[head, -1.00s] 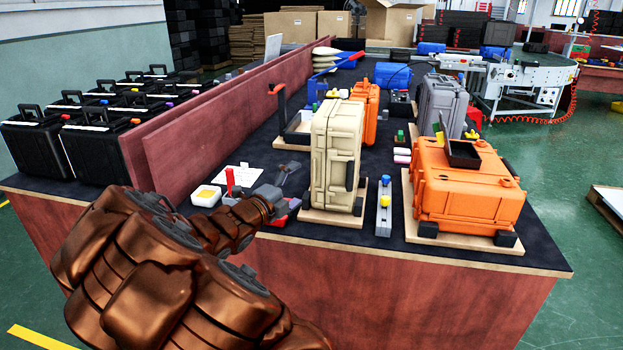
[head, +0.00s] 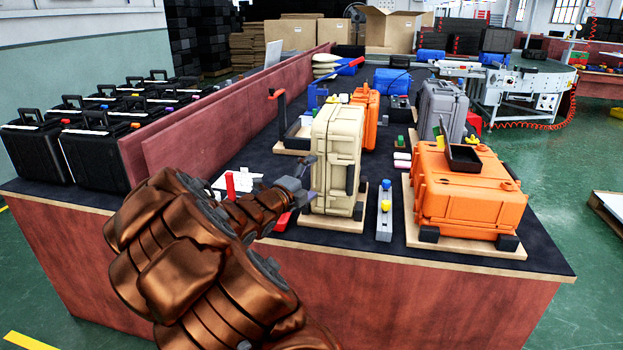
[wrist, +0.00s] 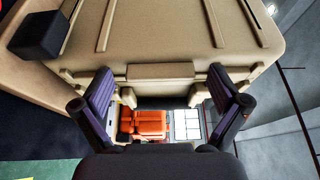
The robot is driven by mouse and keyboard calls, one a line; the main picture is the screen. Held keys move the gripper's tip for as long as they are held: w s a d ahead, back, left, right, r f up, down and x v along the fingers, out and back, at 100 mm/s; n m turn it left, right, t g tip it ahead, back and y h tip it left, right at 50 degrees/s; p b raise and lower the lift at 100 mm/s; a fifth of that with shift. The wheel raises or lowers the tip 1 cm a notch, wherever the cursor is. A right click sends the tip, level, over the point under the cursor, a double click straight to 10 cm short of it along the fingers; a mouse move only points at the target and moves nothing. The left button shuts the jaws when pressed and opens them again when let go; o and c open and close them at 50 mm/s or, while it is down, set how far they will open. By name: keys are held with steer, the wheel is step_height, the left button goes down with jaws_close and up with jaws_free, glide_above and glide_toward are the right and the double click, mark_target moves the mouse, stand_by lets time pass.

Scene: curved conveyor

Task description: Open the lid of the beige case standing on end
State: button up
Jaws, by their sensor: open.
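The beige case (head: 335,160) stands on end on a wooden board (head: 345,222) near the front of the dark-topped bench. Its lid looks closed, and a black handle shows on its right side. In the wrist view the beige case (wrist: 180,40) fills the upper part, with a latch-like beige block (wrist: 160,72) at its edge. My gripper (head: 305,182) is at the left side of the case in the head view. In the wrist view my gripper (wrist: 160,92) is open, its purple-padded fingers on either side of that block. I cannot tell whether they touch the case.
An orange case (head: 465,190) with a black tray on top lies to the right. A grey fixture (head: 384,215) with coloured knobs stands between the cases. Another orange case (head: 367,110) and a grey case (head: 440,108) stand behind. Black cases (head: 95,155) stand beyond the red divider (head: 230,115).

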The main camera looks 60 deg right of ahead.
steer(key=c, duration=1.7)
steer(key=shift+r, duration=0.1)
steer(key=shift+w+p, duration=0.1)
steer(key=shift+p, duration=0.5)
